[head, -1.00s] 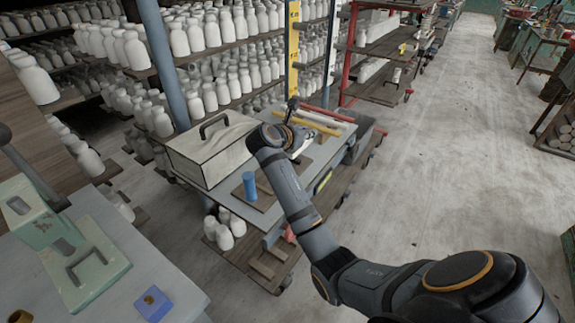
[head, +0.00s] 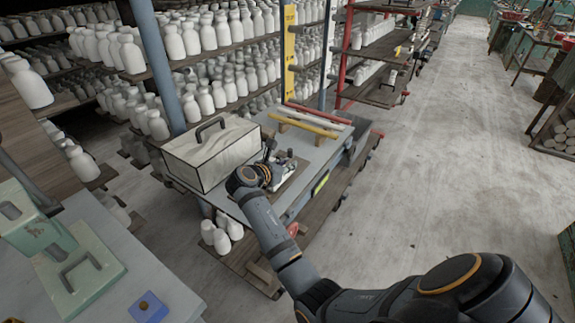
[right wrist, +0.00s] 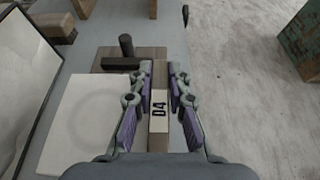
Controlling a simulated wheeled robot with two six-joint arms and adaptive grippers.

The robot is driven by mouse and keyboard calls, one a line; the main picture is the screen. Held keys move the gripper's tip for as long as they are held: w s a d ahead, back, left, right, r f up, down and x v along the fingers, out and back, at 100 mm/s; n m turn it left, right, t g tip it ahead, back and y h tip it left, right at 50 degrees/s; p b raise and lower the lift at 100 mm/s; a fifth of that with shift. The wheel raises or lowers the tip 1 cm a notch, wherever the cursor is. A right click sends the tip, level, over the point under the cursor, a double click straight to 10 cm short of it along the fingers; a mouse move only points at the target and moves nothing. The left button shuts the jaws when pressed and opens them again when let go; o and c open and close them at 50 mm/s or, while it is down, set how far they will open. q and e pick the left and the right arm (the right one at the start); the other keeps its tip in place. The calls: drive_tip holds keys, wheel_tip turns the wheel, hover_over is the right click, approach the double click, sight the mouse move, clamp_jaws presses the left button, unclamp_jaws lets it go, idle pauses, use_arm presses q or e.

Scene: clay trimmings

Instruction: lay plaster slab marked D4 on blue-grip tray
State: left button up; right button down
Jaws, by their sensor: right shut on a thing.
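The plaster slab marked D4 (right wrist: 159,125) stands on edge between the fingers of my right gripper (right wrist: 160,78), its label facing the right wrist camera. My right gripper (head: 284,166) is over the trolley top in the head view, where the slab itself is hard to make out. The blue grip is hidden behind my right arm in the head view. Part of a brown board (head: 296,184) shows beside the gripper. The right wrist view shows a wooden board (right wrist: 150,53) with a dark upright grip (right wrist: 126,45) beyond the fingers. My left gripper is not in view.
A large pale box with a black handle (head: 210,155) stands left of the gripper. A pale square with a faint ring (right wrist: 85,120) lies left of the fingers. Yellow bars (head: 303,124) lie at the trolley's back. Shelves of white bottles (head: 205,100) stand behind.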

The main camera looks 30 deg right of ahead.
drive_tip(key=shift+f, duration=0.1)
drive_tip(key=shift+f+p, duration=0.35)
drive_tip(key=shift+f, duration=0.1)
drive_tip(key=c, duration=1.3)
unclamp_jaws()
